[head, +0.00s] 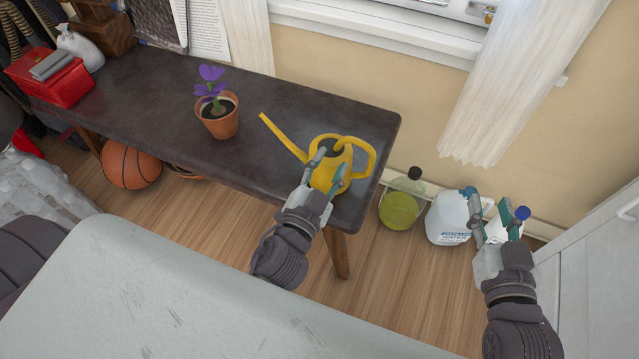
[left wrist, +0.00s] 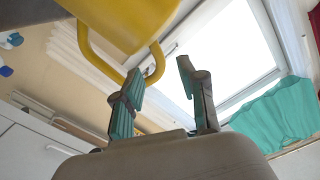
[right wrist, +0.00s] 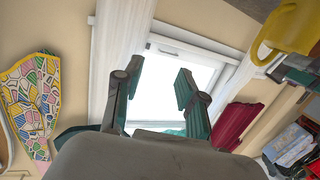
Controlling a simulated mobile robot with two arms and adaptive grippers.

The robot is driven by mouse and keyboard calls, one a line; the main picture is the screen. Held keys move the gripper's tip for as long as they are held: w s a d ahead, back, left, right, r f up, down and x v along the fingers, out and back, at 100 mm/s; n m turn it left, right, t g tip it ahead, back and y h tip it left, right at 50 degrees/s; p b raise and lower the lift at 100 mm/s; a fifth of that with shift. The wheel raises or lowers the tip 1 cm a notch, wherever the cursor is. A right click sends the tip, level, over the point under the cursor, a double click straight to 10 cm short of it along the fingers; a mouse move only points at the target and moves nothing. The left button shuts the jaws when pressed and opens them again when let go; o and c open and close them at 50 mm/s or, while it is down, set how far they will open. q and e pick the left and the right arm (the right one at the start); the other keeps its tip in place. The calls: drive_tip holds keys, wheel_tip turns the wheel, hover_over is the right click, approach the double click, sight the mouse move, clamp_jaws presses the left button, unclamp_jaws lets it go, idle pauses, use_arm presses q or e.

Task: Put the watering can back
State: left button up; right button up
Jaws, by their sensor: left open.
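The yellow watering can (head: 326,177) stands upright near the right end of the dark table (head: 150,115), its spout pointing left and its handle on the right. My left gripper (head: 331,165) is in front of the can in the head view, with its fingers apart. In the left wrist view the can's body and handle (left wrist: 156,62) show above the open fingers (left wrist: 158,95), with nothing between them. My right gripper (head: 493,222) is open and empty, away from the table on the right. The can also shows in the right wrist view (right wrist: 292,25).
A terracotta pot with a purple flower (head: 218,115) stands left of the can. Bottles, including a green one (head: 399,207) and a white jug (head: 447,222), stand on the floor by the wall. A grey surface (head: 180,300) fills the foreground. A basketball (head: 130,163) lies under the table.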

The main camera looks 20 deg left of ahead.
use_arm(q)
drive_tip(key=s+b, duration=0.1)
drive_tip(key=s, duration=0.4)
wheel_tip(320, 180, up, 14)
drive_tip(key=w+n+t+h, duration=0.1)
drive_tip(key=n+t+h, duration=0.2)
drive_tip(key=h, duration=0.2)
drive_tip(key=shift+w+d+f, duration=0.2)
drive_tip(key=shift+w+d, duration=0.05)
drive_tip(key=shift+w, duration=0.1)
use_arm(e)
wheel_tip(320, 180, up, 8)
drive_tip(key=a+t+y, duration=0.1)
drive_tip(key=t, duration=0.4)
drive_tip(key=shift+s+f, duration=0.15)
drive_tip(key=shift+f, duration=0.1)
